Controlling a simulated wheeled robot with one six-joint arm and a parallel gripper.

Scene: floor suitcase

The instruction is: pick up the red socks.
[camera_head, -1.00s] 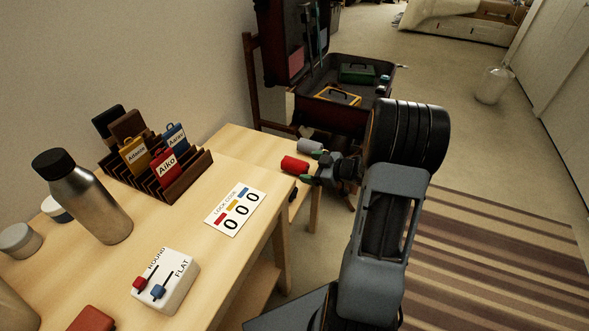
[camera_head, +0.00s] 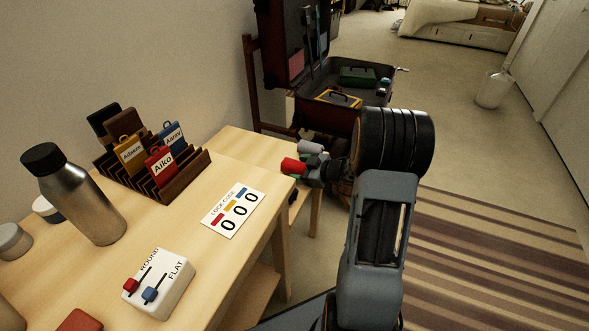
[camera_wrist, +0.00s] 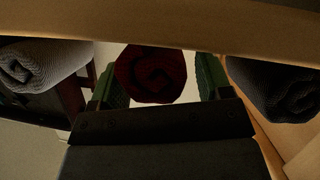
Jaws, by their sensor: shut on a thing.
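The red socks (camera_head: 293,165) are a rolled bundle at my gripper's tip, above the far right end of the wooden table in the head view. In the wrist view the dark red roll (camera_wrist: 151,74) sits between two green finger pads. My gripper (camera_head: 302,168) is shut on it. A light grey rolled bundle (camera_head: 309,147) lies just behind it on the table end; it also shows at the left of the wrist view (camera_wrist: 42,65). A dark rolled bundle (camera_wrist: 275,88) is at the right of the wrist view.
The wooden table (camera_head: 262,158) carries a card rack (camera_head: 150,165), a steel bottle (camera_head: 80,200), a lock code card (camera_head: 233,210) and a slider box (camera_head: 158,285). An open suitcase (camera_head: 345,85) stands beyond the table. The carpet right of it is mostly clear, with a white bin (camera_head: 492,89).

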